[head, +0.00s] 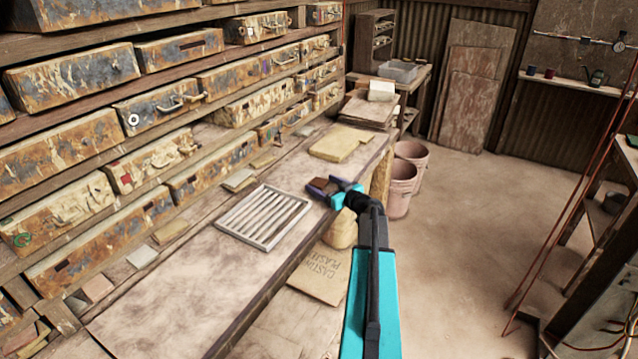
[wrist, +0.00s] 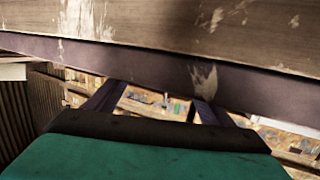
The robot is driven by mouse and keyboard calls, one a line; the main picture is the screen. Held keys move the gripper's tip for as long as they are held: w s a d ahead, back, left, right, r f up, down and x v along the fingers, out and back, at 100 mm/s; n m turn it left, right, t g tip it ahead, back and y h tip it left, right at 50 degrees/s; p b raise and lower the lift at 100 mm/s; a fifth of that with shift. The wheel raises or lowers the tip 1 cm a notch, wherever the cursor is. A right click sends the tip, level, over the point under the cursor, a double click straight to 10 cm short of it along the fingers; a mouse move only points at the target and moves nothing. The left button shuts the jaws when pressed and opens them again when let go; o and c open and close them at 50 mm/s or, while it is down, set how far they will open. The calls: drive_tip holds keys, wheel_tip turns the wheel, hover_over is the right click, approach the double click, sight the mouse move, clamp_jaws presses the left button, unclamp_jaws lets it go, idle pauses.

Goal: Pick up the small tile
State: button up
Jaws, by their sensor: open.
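My gripper (head: 322,187) is over the workbench, near its right edge, with purple fingers apart. A small dark brown patch (head: 323,185) shows between the fingers in the head view; I cannot tell whether it is the small tile or bare bench. In the wrist view my gripper's two fingers (wrist: 155,98) are spread, and their tips meet or pass behind a dark band below a worn brown surface. Several small flat tiles lie along the ledge under the drawers, including a pale one (head: 238,180) and a grey one (head: 142,256). Which one is the small tile is unclear.
A white slatted rack (head: 263,216) lies on the bench (head: 185,300) left of my gripper. A yellowish slab (head: 341,143) lies behind it. Worn drawers (head: 155,160) line the left. Pink buckets (head: 401,188) stand right of the bench. The floor at right is open.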

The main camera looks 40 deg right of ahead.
drive_tip(key=shift+c, duration=0.4)
drive_tip(key=c, duration=1.3)
drive_tip(key=shift+o, duration=0.2)
drive_tip(key=shift+r, duration=0.25)
drive_tip(key=shift+r+b, duration=0.9)
drive_tip(key=shift+r, duration=0.25)
drive_tip(key=s+a+r+b, duration=0.1)
drive_tip(key=s+a+r, duration=0.1)
drive_tip(key=s+a, duration=0.6)
drive_tip(key=shift+s+r+b, duration=0.15)
drive_tip(key=shift+s+b, duration=0.15)
drive_tip(key=shift+s, duration=2.55)
drive_tip(key=shift+a, duration=0.1)
